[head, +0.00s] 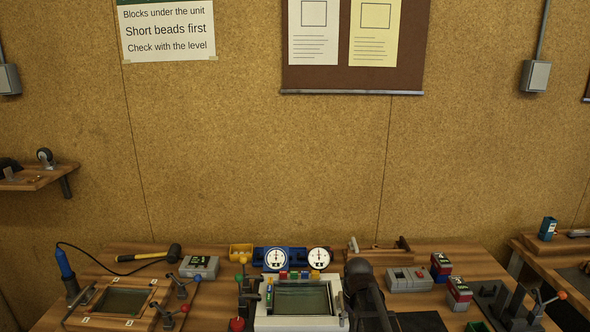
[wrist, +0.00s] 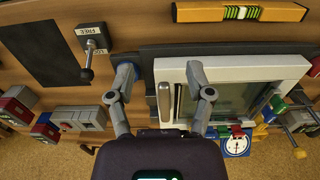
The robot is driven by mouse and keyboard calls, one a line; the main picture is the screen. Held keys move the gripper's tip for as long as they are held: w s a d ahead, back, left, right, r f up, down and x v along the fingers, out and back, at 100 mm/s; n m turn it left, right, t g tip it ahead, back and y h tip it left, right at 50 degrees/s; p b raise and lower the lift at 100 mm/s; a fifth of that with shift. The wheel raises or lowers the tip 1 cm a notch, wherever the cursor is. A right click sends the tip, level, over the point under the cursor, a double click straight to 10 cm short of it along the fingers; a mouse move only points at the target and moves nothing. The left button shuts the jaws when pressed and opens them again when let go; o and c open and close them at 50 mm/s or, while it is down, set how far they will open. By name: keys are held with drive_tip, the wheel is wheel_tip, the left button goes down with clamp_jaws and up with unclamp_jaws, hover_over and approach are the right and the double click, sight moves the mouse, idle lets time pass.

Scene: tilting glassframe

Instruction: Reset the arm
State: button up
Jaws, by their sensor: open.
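The white glass frame unit (head: 300,322) stands at the front middle of the workbench, with a dark greenish pane (head: 302,299) in it. In the wrist view the white frame (wrist: 190,68) lies right of centre. A metal handle (wrist: 165,101) sits on its near side edge. My gripper (wrist: 164,78) is open, its two fingers spread to either side of this handle in the picture. Nothing is held. I cannot tell how far the fingertips are above the frame. In the head view my dark arm covers the unit's right side, and the fingertips are not clear.
A yellow level (wrist: 240,12) lies beside the frame. Two dial gauges (head: 276,259) stand behind the unit. A hammer (head: 155,256) and a second framed panel (head: 120,302) lie at left.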

drive_tip(key=s+f+b, duration=0.2)
drive_tip(key=s+f, duration=0.1)
drive_tip(key=s, duration=0.8)
drive_tip(key=shift+s+d, duration=0.1)
idle(0.6)
